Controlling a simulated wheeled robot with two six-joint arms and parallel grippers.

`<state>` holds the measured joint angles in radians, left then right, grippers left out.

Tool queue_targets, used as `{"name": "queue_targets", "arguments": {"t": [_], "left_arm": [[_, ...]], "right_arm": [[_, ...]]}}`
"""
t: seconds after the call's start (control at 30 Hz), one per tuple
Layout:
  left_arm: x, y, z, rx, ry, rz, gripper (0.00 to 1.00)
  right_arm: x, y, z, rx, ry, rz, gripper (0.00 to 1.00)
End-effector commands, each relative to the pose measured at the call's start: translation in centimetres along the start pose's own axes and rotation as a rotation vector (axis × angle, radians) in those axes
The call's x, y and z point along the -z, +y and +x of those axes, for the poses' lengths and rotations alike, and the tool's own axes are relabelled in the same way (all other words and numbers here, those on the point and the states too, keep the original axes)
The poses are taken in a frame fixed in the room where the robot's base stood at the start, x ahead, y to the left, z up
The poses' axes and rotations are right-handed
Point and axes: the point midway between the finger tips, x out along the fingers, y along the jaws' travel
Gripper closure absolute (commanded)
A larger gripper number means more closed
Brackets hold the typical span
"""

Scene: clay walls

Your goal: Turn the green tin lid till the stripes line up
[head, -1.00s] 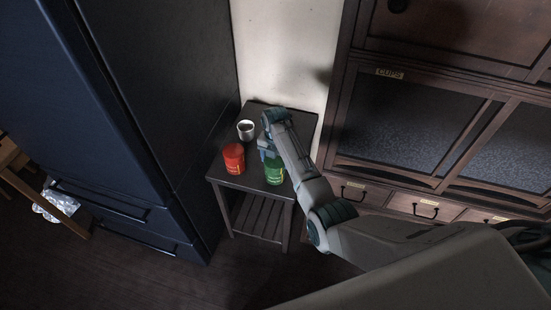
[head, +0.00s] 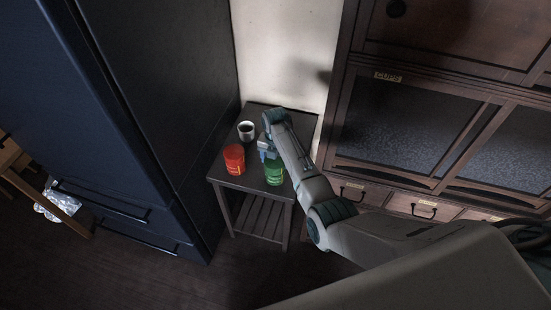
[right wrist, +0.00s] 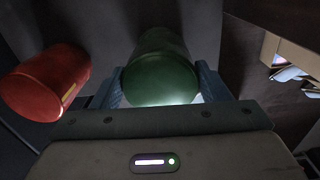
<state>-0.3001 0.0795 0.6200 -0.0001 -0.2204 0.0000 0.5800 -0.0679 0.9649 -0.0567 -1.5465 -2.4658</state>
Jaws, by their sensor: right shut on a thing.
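The green tin (head: 274,175) stands upright on the small dark side table (head: 283,112), near its front right. My right gripper (head: 268,155) reaches it from above and is shut on its lid. In the right wrist view the green lid (right wrist: 162,82) sits between the two fingers of the gripper (right wrist: 160,88). My left gripper is not in view.
A red tin (head: 234,158) stands just left of the green one and also shows in the right wrist view (right wrist: 45,83). A white cup (head: 246,130) with dark contents stands behind. A dark blue fridge (head: 150,120) is left; a wooden cabinet (head: 430,85) is right.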

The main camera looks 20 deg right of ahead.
Motion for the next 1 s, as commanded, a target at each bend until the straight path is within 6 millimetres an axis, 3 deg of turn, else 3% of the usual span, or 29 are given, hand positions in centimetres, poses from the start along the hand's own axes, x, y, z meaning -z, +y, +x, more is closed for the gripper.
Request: {"name": "queue_targets", "arguments": {"t": [0.93, 0.97, 1.0], "left_arm": [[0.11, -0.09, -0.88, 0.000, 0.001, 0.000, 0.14], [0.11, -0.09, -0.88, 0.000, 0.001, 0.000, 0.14], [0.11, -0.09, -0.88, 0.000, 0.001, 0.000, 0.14]], "right_arm": [[-0.02, 0.04, 0.31, 0.000, 0.000, -0.058, 0.53], [-0.02, 0.04, 0.31, 0.000, 0.000, -0.058, 0.27], [-0.01, 0.04, 0.32, 0.000, 0.000, -0.058, 0.19]]}}
